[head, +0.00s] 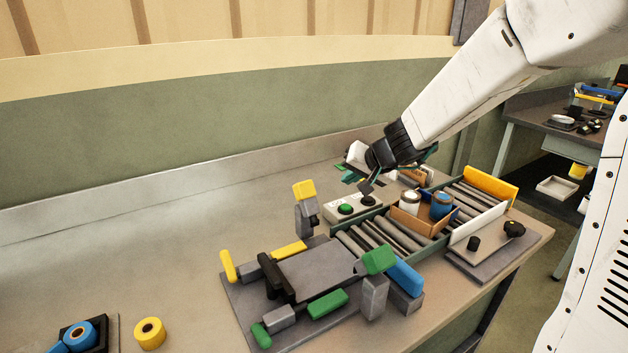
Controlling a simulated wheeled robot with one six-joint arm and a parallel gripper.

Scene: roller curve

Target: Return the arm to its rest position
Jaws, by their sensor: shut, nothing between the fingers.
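My arm (470,80) reaches in from the upper right over the bench. My gripper (366,187) points down at its end, shut and empty, just above a grey control box (334,207) with a green button and a black button. The fingertips are close to the black button (368,201); I cannot tell whether they touch it. The green button (345,209) is in plain view. The wrist hides part of what stands behind it.
A roller conveyor (372,238) beside the box carries an orange tray (415,224) with a white and a blue can. A fixture with grey, green, yellow and blue blocks stands in front. Tape rolls (149,333) lie at lower left. The bench's left middle is clear.

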